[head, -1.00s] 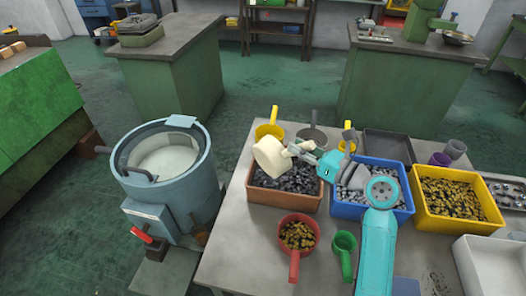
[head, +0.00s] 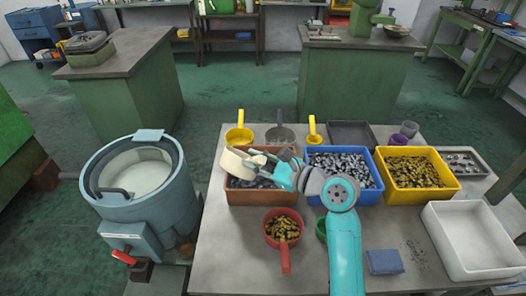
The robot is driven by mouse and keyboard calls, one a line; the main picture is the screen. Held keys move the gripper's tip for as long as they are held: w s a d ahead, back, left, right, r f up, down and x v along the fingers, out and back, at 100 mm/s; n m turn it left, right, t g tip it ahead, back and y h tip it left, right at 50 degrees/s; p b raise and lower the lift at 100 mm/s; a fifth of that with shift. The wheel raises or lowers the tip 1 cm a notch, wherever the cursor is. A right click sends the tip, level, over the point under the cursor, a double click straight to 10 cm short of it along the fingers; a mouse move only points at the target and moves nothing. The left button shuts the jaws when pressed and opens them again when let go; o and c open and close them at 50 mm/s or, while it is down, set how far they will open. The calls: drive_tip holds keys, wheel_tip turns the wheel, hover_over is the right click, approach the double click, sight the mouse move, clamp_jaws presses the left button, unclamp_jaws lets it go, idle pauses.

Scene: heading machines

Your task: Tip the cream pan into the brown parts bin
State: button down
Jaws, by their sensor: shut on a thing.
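The cream pan (head: 236,162) is in the head view, tilted and held above the left back part of the brown parts bin (head: 262,198). Its inside is turned away, so I cannot tell whether anything is in it. My gripper (head: 265,163) is shut on the cream pan, at its handle side, and comes in from the right. The brown bin stands on the table with dark grey parts in it. The pan, my gripper and my arm hide part of the bin's inside.
A blue bin (head: 369,197) of grey parts and a yellow bin (head: 428,195) of brass-coloured parts stand to the right. A red pan (head: 284,232) of parts sits in front. Yellow (head: 238,136) and grey (head: 280,136) pans stand behind. A blue-grey vat (head: 150,210) is left of the table.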

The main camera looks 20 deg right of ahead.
drive_tip(key=s+a+f+n, duration=0.1)
drive_tip(key=n, duration=0.1)
drive_tip(key=a+f+n+h, duration=0.1)
drive_tip(key=n, duration=0.1)
drive_tip(key=s+a+f+n, duration=0.1)
drive_tip(key=a+n, duration=0.1)
drive_tip(key=shift+s+f+n+t+h, duration=0.2)
drive_tip(key=shift+s+n+t+h, duration=0.1)
drive_tip(key=shift+s+n, duration=0.1)
drive_tip(key=shift+w, duration=0.1)
